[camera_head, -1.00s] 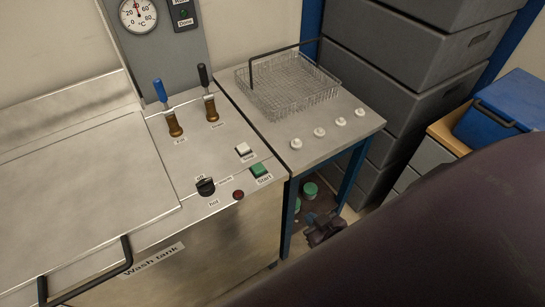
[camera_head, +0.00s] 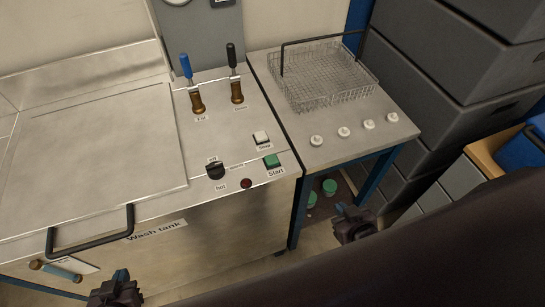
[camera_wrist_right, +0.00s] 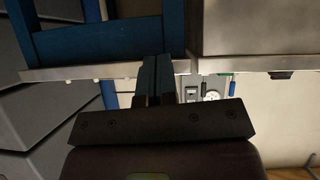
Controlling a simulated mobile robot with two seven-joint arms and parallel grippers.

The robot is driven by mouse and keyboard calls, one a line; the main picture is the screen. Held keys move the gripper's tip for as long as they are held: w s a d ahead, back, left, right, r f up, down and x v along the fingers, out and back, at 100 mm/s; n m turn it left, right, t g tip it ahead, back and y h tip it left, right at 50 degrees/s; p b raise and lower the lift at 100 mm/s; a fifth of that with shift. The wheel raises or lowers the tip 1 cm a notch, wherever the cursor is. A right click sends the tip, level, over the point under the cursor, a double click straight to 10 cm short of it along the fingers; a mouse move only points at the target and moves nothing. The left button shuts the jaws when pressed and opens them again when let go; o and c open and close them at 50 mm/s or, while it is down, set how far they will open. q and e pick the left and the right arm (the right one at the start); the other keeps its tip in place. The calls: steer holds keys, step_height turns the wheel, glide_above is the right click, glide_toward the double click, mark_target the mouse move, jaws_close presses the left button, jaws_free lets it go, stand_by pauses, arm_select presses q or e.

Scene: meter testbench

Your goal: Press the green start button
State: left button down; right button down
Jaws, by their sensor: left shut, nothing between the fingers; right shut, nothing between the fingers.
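The green start button (camera_head: 271,161) sits at the front right corner of the wash tank's top panel, above a "Start" label. A white stop button (camera_head: 261,137) is just behind it. My right gripper (camera_head: 352,222) is shut and empty, low in front of the side table, to the right of and below the button. In the right wrist view its closed fingers (camera_wrist_right: 154,78) point toward the blue table frame, and a small green spot shows at the panel edge. My left gripper (camera_head: 118,290) is shut and empty at the bottom left, in front of the wash tank.
A black rotary knob (camera_head: 215,170) and a red lamp (camera_head: 246,183) are left of the button. Two levers (camera_head: 197,100) stand behind. A wire basket (camera_head: 322,78) and several white knobs (camera_head: 343,131) are on the side table. Grey crates (camera_head: 440,60) stack at right.

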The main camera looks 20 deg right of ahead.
steer(key=w+a+r+n+t+y+b, duration=0.1)
steer(key=w+a+r+n+t+y, duration=0.25)
steer(key=w+r+n, duration=0.4)
steer(key=w+a+r+n+t+y, duration=0.3)
steer(key=w+a+r+n+y, duration=0.1)
steer(key=r+n, duration=0.6)
steer(key=w+a+r+n+g+y+b, duration=0.1)
steer(key=a+n+g+y, duration=0.35)
steer(key=n, duration=0.95)
steer(key=a+r+n+g+y, duration=0.15)
steer(key=a+n+g, duration=0.5)
steer(key=n, duration=0.85)
steer(key=w+d+f+n+h, duration=0.2)
steer(key=w+d+n+h, duration=0.3)
steer(key=n+h, duration=0.1)
steer(key=shift+h+b, duration=0.3)
steer(key=shift+h, duration=0.25)
steer(key=shift+d, duration=0.1)
